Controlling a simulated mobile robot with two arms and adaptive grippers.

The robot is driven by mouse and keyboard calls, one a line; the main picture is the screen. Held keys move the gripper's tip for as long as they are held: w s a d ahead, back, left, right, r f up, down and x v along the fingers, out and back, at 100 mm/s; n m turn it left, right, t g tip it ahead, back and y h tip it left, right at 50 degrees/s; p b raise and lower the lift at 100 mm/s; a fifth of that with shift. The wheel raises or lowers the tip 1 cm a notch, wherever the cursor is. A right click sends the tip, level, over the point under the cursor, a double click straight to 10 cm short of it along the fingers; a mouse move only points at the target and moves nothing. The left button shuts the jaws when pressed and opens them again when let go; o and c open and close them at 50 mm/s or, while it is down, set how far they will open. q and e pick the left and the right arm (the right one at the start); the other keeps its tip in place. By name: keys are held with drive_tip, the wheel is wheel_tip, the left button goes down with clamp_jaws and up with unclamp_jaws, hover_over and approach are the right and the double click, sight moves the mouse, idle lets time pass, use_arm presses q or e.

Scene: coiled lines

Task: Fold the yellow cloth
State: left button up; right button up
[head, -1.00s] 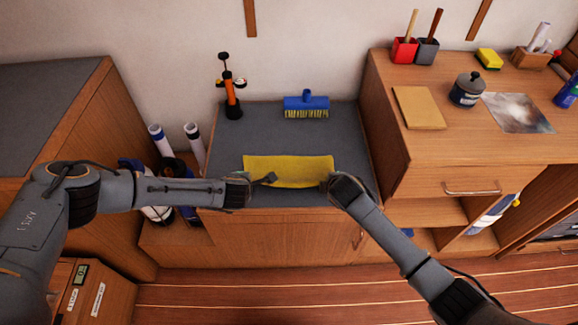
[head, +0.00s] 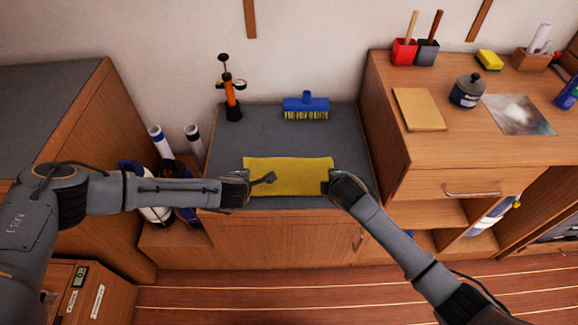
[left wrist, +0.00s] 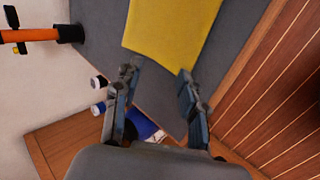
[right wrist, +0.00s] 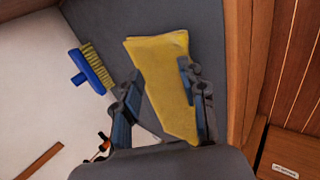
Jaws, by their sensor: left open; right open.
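The yellow cloth (head: 295,176) lies spread as a flat rectangle on the grey top of the low cabinet, near its front edge. My left gripper (head: 262,182) is open at the cloth's left end; in the left wrist view the cloth (left wrist: 172,32) lies just beyond the open fingers (left wrist: 158,88). My right gripper (head: 333,184) is at the cloth's right end. In the right wrist view its open fingers (right wrist: 158,90) stand on either side of the cloth (right wrist: 165,75). I cannot tell whether they touch it.
A blue brush (head: 306,105) and an orange pump (head: 231,97) stand at the back of the grey top (head: 265,122). A taller wooden counter (head: 450,150) rises on the right. Rolled tubes (head: 160,140) stand at the left. Grey surface behind the cloth is free.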

use_arm(q)
drive_tip(key=v, duration=0.8)
drive_tip(key=shift+r, duration=0.45)
use_arm(e)
drive_tip(key=v, duration=0.8)
drive_tip(key=shift+r, duration=0.45)
use_arm(q)
drive_tip(key=shift+s, duration=0.1)
use_arm(e)
drive_tip(key=shift+s, duration=0.1)
